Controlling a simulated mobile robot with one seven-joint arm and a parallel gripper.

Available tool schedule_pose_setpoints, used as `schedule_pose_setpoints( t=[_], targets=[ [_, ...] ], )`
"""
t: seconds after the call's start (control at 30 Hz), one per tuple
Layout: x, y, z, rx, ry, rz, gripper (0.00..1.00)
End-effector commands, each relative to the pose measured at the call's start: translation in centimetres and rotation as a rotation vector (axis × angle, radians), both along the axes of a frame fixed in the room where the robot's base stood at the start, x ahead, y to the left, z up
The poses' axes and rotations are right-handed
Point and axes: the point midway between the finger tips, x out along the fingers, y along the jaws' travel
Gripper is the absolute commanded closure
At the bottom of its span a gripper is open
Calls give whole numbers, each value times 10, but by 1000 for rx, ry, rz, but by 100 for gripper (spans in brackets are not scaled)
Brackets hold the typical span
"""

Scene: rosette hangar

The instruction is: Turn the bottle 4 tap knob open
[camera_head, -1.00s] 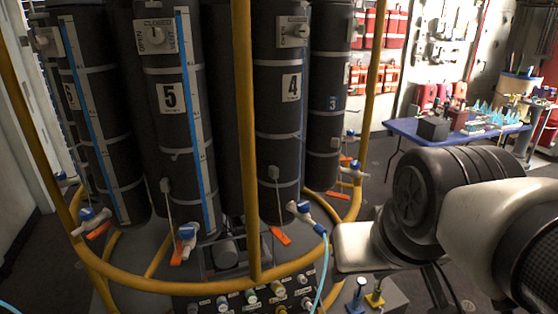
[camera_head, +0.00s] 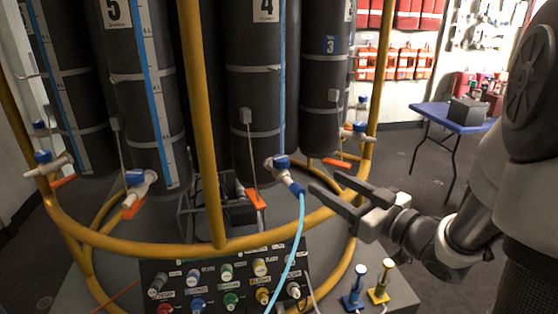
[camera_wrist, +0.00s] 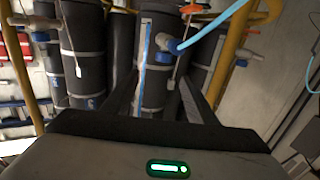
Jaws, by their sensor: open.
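Bottle 4 (camera_head: 252,95) is a tall dark cylinder with a white "4" label, behind the yellow frame. Its tap (camera_head: 283,170) has a white body and blue parts, with a light-blue hose (camera_head: 294,250) hanging from it. An orange tag (camera_head: 256,198) hangs just left of the tap. My gripper (camera_head: 327,185) is open and empty, its fingers pointing left at the tap from a short distance to the right. In the wrist view, which looks upside down, the tap (camera_wrist: 170,44) lies beyond the open fingers (camera_wrist: 160,85). Which way the knob is turned is unclear.
The yellow ring rail (camera_head: 130,243) and upright (camera_head: 203,130) pass close to the taps. Other bottles carry similar taps, such as the bottle 5 tap (camera_head: 140,182). A panel of coloured knobs (camera_head: 225,280) lies below. A blue table (camera_head: 450,117) stands at the right.

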Motion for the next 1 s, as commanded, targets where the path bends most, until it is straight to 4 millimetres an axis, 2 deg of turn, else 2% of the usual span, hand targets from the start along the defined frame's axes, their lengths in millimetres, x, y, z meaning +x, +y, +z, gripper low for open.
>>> schedule_pose_setpoints(
  t=[0.17,0.7,1.0],
  targets=[
    [6,11,-1,27,-8,29,48],
    [95,81,-1,24,-9,27,48],
    [129,105,-1,24,-8,24,48]
  ],
)
